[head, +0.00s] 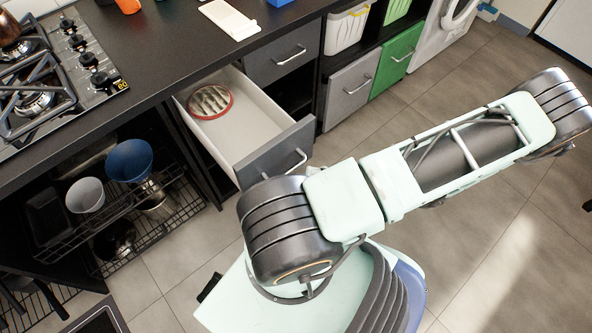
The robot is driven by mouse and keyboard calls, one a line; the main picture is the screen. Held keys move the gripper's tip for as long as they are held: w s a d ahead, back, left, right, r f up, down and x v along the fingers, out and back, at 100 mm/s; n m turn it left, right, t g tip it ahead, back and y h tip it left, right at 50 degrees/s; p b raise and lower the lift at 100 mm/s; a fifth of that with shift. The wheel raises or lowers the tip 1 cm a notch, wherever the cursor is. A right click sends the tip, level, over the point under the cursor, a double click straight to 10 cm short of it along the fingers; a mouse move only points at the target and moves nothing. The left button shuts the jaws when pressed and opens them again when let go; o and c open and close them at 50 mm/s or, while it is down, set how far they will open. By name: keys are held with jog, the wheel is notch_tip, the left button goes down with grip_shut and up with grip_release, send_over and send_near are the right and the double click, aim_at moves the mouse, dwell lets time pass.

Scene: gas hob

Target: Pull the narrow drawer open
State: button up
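A drawer with a grey front (272,155) and a bar handle (285,168) stands pulled out from under the dark worktop, its white inside showing. A round, red-rimmed item with a ribbed middle (211,101) lies at its back end. A second grey drawer (283,55) with a bar handle, to the right of the open one, is shut. I cannot tell for certain which one is the narrow drawer. My arm crosses the right side, but my gripper is out of view.
The gas hob (60,75) is at the upper left. Below it, wire racks (130,215) hold a blue bowl (129,160) and a white cup (85,195). A grey box front (349,92) and a green one (398,60) are farther right. Tiled floor (185,245) is clear left of my base.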

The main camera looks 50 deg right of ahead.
jog(key=shift+v, duration=2.65)
